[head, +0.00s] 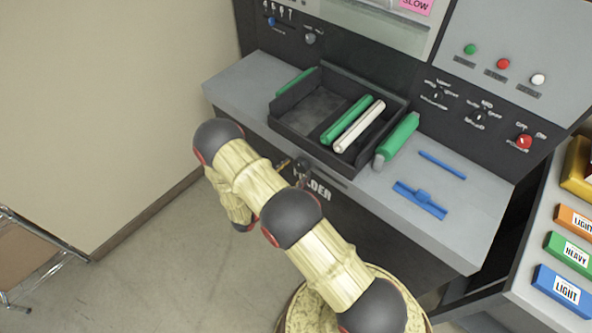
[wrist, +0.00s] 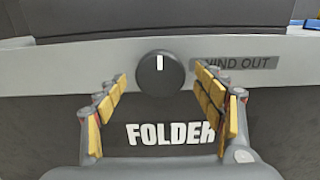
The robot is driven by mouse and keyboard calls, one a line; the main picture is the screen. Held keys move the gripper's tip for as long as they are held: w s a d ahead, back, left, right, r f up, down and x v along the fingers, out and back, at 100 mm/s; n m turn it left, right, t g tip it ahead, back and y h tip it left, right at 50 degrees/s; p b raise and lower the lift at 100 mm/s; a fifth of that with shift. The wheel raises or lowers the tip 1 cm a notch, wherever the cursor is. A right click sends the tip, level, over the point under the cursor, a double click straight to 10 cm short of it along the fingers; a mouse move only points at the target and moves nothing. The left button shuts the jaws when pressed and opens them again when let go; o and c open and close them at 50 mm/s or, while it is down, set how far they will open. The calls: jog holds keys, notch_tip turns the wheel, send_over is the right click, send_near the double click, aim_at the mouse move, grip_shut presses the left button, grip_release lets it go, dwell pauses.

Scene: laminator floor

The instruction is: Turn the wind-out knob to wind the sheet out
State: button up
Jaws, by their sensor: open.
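The wind-out knob (wrist: 159,73) is round and black with a white mark pointing straight up. It sits on the grey front edge in the wrist view, left of a "WIND OUT" label (wrist: 234,64). My gripper (wrist: 160,82) is open, with one yellow-padded finger on each side of the knob and visible gaps between. In the head view my gripper (head: 293,169) is at the bench's front edge, above the "FOLDER" lettering, partly hidden by my arm. I cannot make out a sheet for certain.
A black tray (head: 281,128) on the grey bench holds green and white rollers (head: 360,127). A green roller (head: 397,140) lies to its right, near blue parts (head: 420,200). Control panels rise behind. Labelled blocks (head: 563,290) stand at right. Floor at left is mostly clear.

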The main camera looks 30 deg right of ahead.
jog(key=shift+w+d, duration=0.1)
jog(key=shift+d, duration=0.2)
jog(key=shift+c, duration=0.4)
jog(key=c, duration=1.1)
